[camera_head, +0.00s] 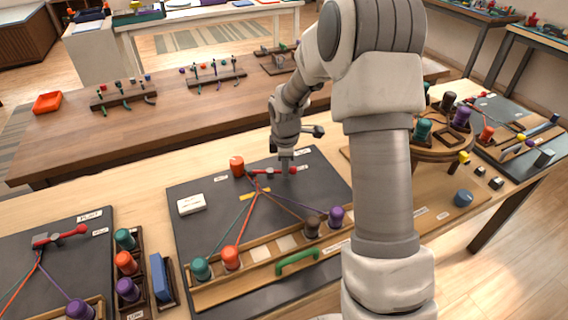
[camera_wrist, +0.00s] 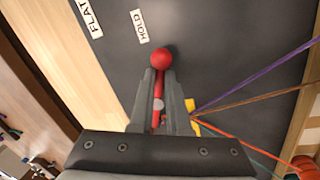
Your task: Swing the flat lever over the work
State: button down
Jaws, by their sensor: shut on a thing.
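A red lever with a ball knob (camera_head: 293,170) sits at the top of the middle dark board (camera_head: 190,235). In the wrist view the red knob (camera_wrist: 161,58) shows just beyond my fingertips, near the HOLD label (camera_wrist: 139,26); the FLAT label (camera_wrist: 89,18) is further left. My gripper (camera_head: 286,164) is closed around the lever's red rod, and in the wrist view its fingers (camera_wrist: 161,85) lie on both sides of the rod. Several coloured cords (camera_head: 257,205) fan from near the lever's pivot to bobbins. The pivot is partly hidden by my fingers in the wrist view.
Teal (camera_head: 201,268), orange, brown and purple bobbins stand in a wooden rack along the board's front, by a green handle (camera_head: 297,262). A white block (camera_head: 191,204) lies on the board. Another board is at left.

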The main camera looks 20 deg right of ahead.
jog(key=shift+w+d+r+n+y+p, duration=0.15)
jog(key=shift+w+n+p, duration=0.3)
jog(key=shift+n+p, duration=0.55)
jog(key=shift+w+a+f+n+y+p, duration=0.1)
jog(key=shift+w+n+y+p, duration=0.25)
jog(key=shift+n+p, duration=0.6)
jog(key=shift+w+n, duration=0.1)
jog(key=shift+n, duration=0.35)
jog(key=c, duration=0.9)
grip_release()
jog(key=s+r, duration=0.1)
jog(key=r, duration=0.4)
jog(key=s+r+p, duration=0.1)
jog(key=r, duration=0.5)
jog(key=s+r+p, duration=0.1)
jog(key=r, duration=0.5)
jog(key=shift+s+d, duration=0.2)
jog(key=shift+d, duration=0.15)
